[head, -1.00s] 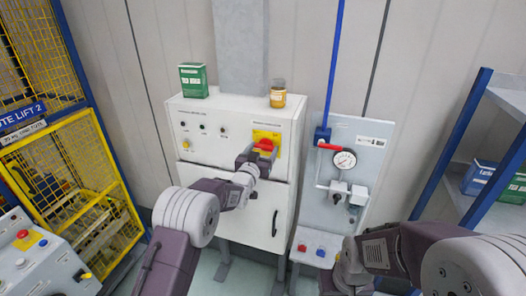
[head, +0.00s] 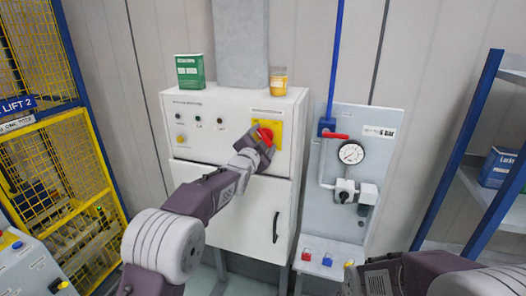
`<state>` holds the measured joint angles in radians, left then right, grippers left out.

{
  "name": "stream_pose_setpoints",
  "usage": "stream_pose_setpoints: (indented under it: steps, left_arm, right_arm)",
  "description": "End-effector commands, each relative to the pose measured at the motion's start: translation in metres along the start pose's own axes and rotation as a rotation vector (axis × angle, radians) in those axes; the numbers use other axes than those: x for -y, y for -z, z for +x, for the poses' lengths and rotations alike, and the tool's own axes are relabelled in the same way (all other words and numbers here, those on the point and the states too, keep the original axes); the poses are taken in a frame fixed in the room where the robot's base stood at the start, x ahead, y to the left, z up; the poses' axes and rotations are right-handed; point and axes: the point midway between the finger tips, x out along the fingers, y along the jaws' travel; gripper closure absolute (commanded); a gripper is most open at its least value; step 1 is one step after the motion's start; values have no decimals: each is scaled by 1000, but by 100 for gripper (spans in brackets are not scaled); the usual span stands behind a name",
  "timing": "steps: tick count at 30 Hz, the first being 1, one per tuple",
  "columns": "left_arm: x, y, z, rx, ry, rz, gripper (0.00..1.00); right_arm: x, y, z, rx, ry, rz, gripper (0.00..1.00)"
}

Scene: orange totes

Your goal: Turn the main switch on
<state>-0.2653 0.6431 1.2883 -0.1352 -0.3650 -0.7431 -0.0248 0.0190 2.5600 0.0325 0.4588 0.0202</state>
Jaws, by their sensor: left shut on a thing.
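The main switch (head: 266,133) is a red rotary handle on a yellow plate, at the upper right of the white control cabinet's front. My left gripper (head: 262,140) is shut on the red handle and sits tilted in front of the plate. The gripper covers part of the handle, so its exact angle is hard to read. My right arm comes in at the bottom right; its gripper is not in view.
A yellow cage (head: 75,155) stands left, blue shelving right.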

Motion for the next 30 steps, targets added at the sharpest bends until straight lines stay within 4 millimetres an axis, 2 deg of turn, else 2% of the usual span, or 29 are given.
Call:
stream_pose_setpoints:
  steps: [1,12,21,30]
  left_arm:
    - [-6,-4,0,-1,0,43,70]
    - [-7,-4,0,0,-2,383,70]
    - [-6,-3,0,1,-5,587,70]
    - [-7,-3,0,2,-8,693,70]
  right_arm:
    - [0,-1,14,0,0,0,64]
    - [-1,-6,53,0,0,0,64]
    - [-1,-7,68,0,0,0,64]
    - [-1,-8,74,0,0,0,64]
